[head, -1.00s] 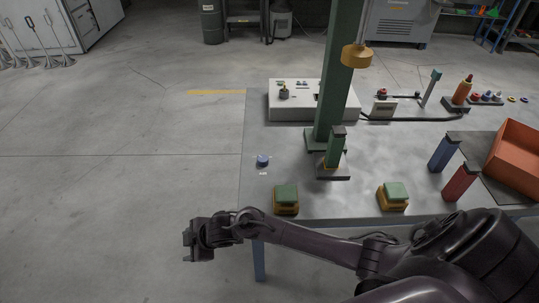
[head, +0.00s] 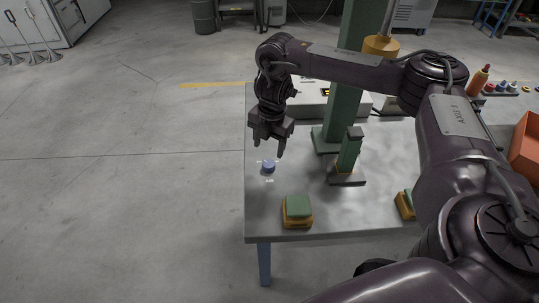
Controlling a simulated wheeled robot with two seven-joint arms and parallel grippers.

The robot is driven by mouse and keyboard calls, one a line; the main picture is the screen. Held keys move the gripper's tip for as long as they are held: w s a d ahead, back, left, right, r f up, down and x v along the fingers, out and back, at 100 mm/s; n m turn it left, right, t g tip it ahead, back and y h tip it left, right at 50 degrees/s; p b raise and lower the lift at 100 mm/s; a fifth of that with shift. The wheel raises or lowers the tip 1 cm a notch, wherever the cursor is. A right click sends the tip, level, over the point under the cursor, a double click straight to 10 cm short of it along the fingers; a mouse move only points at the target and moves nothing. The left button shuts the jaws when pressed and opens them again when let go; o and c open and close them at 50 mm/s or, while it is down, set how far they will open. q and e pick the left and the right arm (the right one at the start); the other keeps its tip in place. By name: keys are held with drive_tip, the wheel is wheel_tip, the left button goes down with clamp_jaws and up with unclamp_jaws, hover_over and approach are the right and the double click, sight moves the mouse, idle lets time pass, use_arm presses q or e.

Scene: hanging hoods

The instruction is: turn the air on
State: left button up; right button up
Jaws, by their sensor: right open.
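My right gripper (head: 268,149) points down just above and behind the knob in the head view. Its fingers are apart and nothing shows between them. I cannot tell how high above the knob it is, but it appears clear of it. My left gripper is not in view.
A green post (head: 343,110) and a small green stand (head: 348,160) rise right of the knob. A green-topped yellow block (head: 297,211) sits at the front. My right arm hides much of the white control box and the table's right side.

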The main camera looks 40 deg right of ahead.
sight(269, 163)
drive_tip(key=shift+s+d, duration=0.1)
drive_tip(key=shift+d, duration=0.3)
drive_tip(key=shift+f, duration=0.4)
drive_tip(key=f, duration=0.3)
drive_tip(key=f+p, duration=0.1)
drive_tip(key=f, duration=0.2)
drive_tip(key=shift+w+a+f, duration=0.2)
drive_tip(key=shift+f, duration=0.05)
drive_tip(key=c, duration=1)
